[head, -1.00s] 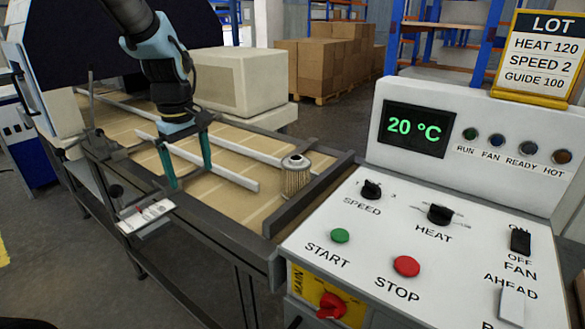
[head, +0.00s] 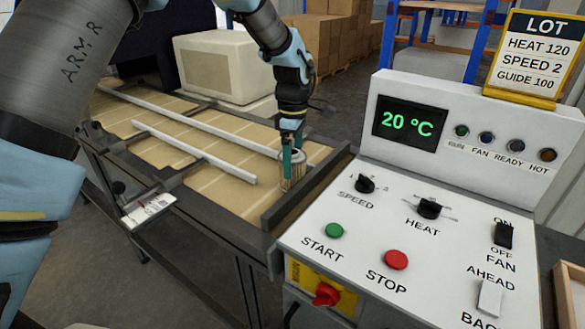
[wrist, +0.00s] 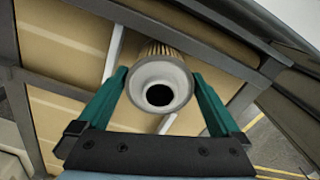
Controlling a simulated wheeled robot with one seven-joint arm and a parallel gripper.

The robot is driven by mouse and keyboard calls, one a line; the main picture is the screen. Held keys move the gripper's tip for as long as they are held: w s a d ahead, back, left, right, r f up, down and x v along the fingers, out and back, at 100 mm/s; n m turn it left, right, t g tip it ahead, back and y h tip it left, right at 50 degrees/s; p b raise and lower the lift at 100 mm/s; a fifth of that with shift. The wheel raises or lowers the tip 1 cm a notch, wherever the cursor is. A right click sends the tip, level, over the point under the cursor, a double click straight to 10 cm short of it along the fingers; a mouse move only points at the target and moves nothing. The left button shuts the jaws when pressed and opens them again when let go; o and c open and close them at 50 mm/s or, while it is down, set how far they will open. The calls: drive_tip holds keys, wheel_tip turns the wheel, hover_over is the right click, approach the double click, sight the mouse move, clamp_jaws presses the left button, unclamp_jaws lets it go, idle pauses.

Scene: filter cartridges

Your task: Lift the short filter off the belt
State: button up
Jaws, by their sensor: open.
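The short filter (head: 292,178) stands upright on the tan belt (head: 240,197), near the belt's end by the control panel. It has a pale ring-shaped top and a pleated tan side. In the wrist view, the filter (wrist: 160,82) shows its white cap with a dark central hole. My gripper (head: 292,165) is at the filter, with its green fingers pointing down. My fingers partly hide the filter in the head view.
Two pale guide rails (head: 195,152) run along the belt. A dark end bar (head: 308,192) stands just right of the filter. The white control panel (head: 400,225) is beyond it, reading 20 °C. A lot sign (head: 537,55) stands on top.

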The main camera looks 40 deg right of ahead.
sight(293, 174)
drive_tip(key=shift+f+p, duration=0.65)
drive_tip(key=shift+f, duration=1.75)
drive_tip(key=c, duration=1.1)
